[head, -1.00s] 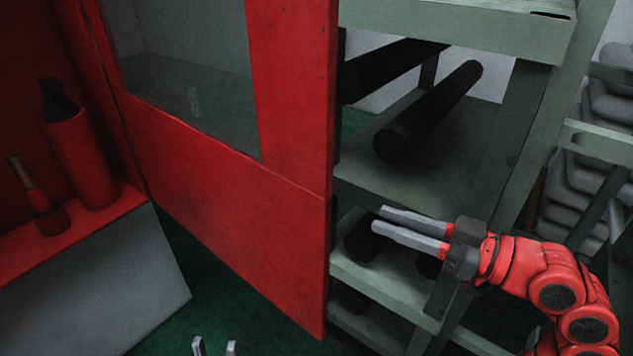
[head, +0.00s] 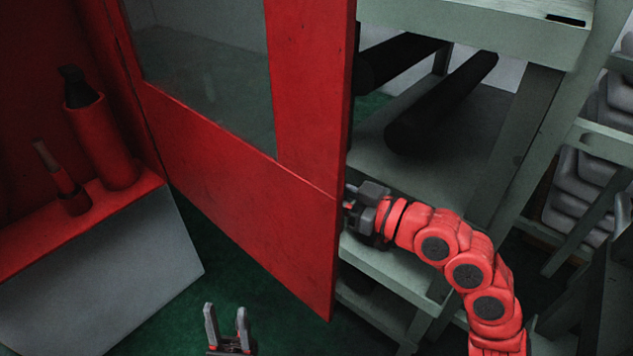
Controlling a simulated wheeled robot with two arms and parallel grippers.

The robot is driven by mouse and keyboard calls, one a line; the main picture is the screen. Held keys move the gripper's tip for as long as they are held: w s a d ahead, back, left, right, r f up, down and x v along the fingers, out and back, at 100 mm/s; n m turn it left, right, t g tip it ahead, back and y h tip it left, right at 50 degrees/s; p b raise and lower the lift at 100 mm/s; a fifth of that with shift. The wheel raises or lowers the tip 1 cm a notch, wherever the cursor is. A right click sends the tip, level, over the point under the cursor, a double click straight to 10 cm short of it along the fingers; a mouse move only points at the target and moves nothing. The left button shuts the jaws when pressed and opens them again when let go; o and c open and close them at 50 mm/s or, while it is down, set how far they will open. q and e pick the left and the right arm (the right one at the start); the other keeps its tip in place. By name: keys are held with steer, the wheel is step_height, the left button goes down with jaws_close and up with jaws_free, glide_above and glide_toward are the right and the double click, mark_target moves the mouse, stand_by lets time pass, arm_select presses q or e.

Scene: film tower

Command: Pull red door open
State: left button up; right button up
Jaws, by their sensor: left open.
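The red door (head: 235,200), with a glass pane (head: 205,75) in its upper part, stands swung out from the red cabinet at the left. Its free edge is near the middle of the view. My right gripper (head: 352,210) is at that free edge, with its fingers mostly hidden behind the door. I cannot tell whether it touches the door or how far its jaws are apart. My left gripper (head: 227,328) shows at the bottom, below the door, with its two fingers apart and nothing between them.
A grey-green shelf rack (head: 440,180) with dark cylinders (head: 440,105) stands right behind the door's free edge, close to my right arm. Red bottle-like objects (head: 100,135) stand on the cabinet ledge at the left. Green floor (head: 225,255) is clear below the door.

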jaws_close()
stand_by(1.4)
